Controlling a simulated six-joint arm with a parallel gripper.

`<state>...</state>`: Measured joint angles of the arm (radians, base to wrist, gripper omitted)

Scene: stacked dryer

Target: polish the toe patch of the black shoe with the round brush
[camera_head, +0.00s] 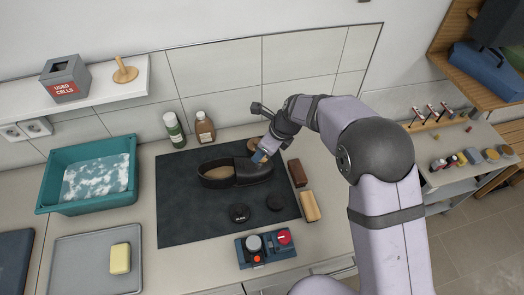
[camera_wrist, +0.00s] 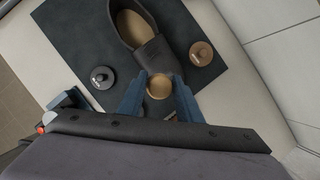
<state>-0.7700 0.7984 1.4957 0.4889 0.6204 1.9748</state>
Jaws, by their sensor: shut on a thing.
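The black shoe (camera_head: 222,170) lies on the dark mat with its opening to the left and its toe to the right. In the wrist view the shoe (camera_wrist: 146,48) points its toe at my gripper. My gripper (camera_head: 261,157) is over the toe end. In the wrist view my gripper (camera_wrist: 160,92) has its blue fingers shut on the round brush (camera_wrist: 159,86), whose tan round top shows between them. The brush is at the toe; whether it touches the leather I cannot tell. The toe patch is not distinguishable, and the gripper and brush cover part of the toe.
The dark mat (camera_head: 185,215) also bears a brown round lidded piece (camera_wrist: 202,53) and dark round pieces (camera_head: 239,213). A brown block (camera_head: 297,173) and a tan block (camera_head: 311,206) lie to the right. Bottles (camera_head: 205,128) stand behind; a teal basin (camera_head: 72,203) stands left.

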